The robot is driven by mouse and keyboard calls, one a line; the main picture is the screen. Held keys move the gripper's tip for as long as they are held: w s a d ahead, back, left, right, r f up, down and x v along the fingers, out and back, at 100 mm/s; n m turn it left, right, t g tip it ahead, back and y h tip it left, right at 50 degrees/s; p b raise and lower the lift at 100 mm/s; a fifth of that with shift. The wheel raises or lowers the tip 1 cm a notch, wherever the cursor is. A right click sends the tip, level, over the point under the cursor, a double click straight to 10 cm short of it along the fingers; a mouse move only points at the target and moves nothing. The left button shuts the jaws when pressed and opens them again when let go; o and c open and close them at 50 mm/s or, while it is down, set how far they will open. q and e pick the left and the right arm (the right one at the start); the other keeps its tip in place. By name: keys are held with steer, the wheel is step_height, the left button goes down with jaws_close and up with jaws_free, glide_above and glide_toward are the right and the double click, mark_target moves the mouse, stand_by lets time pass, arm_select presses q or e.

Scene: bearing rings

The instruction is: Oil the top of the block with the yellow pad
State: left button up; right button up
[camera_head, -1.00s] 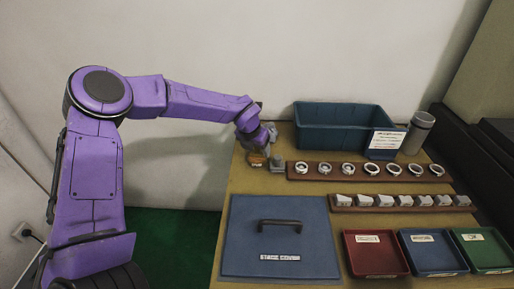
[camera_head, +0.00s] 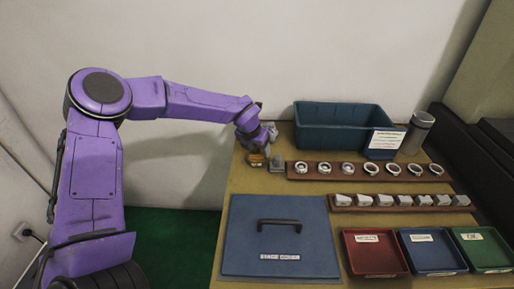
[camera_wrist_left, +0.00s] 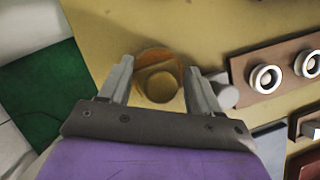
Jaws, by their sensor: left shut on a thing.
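My left gripper (camera_head: 257,150) is low over the far left corner of the table. Its fingers are around an orange-yellow round thing (camera_head: 257,160), which looks like the yellow pad. In the left wrist view the gripper (camera_wrist_left: 160,82) shows this pad (camera_wrist_left: 158,57) as a round orange rim with a paler yellow middle, between the fingertips. A small grey block (camera_head: 277,164) stands on the table just right of the gripper; a grey piece (camera_wrist_left: 224,92) shows beside the right finger in the wrist view. Whether the pad touches the table is unclear. My right gripper is out of view.
A wooden rack (camera_head: 325,170) holds several metal rings. A second rack (camera_head: 335,208) holds several grey blocks. Behind are a blue bin (camera_head: 335,125), a sign (camera_head: 385,142) and a grey cylinder (camera_head: 418,132). A blue cover (camera_head: 245,245) and red (camera_head: 376,270), blue and green trays fill the front.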

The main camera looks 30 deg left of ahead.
arm_select(q)
steer(key=shift+r+p, duration=3)
steer(key=shift+r, duration=0.55)
steer(key=shift+f, duration=0.1)
